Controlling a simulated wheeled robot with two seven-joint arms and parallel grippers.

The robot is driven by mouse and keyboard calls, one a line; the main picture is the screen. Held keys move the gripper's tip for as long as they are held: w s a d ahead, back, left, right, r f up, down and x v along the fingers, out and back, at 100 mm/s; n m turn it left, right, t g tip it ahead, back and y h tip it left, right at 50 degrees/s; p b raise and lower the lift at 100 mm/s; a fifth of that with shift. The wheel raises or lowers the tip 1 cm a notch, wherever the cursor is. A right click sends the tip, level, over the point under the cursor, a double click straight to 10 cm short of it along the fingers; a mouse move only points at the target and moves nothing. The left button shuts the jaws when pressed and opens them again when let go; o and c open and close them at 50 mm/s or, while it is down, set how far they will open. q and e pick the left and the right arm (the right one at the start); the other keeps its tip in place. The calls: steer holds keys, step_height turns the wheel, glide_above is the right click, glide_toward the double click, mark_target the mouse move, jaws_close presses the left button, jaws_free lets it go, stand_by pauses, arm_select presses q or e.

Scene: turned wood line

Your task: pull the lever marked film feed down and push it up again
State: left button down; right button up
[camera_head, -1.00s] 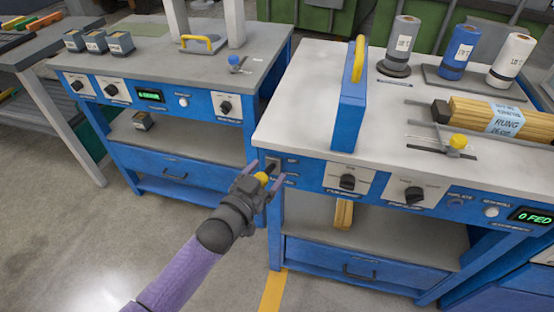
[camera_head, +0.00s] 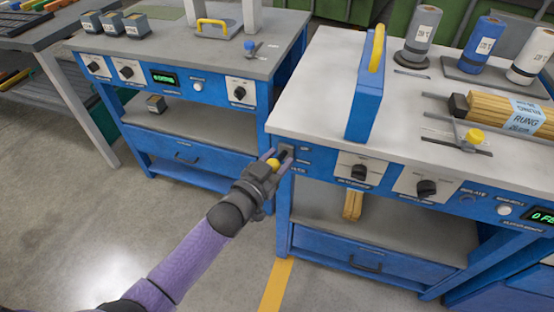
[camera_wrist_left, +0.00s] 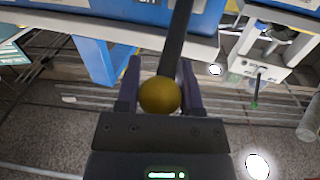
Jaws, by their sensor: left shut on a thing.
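The lever is a dark bar with a yellow ball knob (camera_head: 272,163), on the front left corner of the blue machine (camera_head: 330,168). My left gripper (camera_head: 274,160) is at that corner and shut on the knob. In the left wrist view the yellow knob (camera_wrist_left: 160,95) sits between the two purple fingers, with the dark lever bar (camera_wrist_left: 177,40) running up from it. The fingers partly hide the lever's plate, and its marking is too small to read. My right gripper is not in view.
The machine top carries a blue upright guard (camera_head: 367,95), several rolls and a bundle of wooden rungs (camera_head: 500,107). Rotary knobs (camera_head: 359,172) lie right of the lever. A second blue bench (camera_head: 180,70) stands to the left. Open floor lies in front.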

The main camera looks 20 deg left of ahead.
arm_select(q)
steer(key=shift+s+f+b, duration=0.1)
steer(key=shift+f+b, duration=0.3)
steer(key=shift+b, duration=0.1)
step_height(320, 180, down, 10)
steer(key=m+t+h+b, duration=0.4)
steer(key=t+b, duration=0.3)
steer(key=b, duration=1.4)
steer(key=shift+s+h, duration=0.3)
steer(key=shift+h, duration=0.3)
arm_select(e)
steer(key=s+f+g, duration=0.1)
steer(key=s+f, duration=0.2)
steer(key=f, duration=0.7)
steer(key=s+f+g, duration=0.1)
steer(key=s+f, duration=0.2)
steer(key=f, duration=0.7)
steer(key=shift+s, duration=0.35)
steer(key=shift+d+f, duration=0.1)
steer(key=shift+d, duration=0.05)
arm_select(q)
steer(key=shift+c, duration=1.1)
jaws_free()
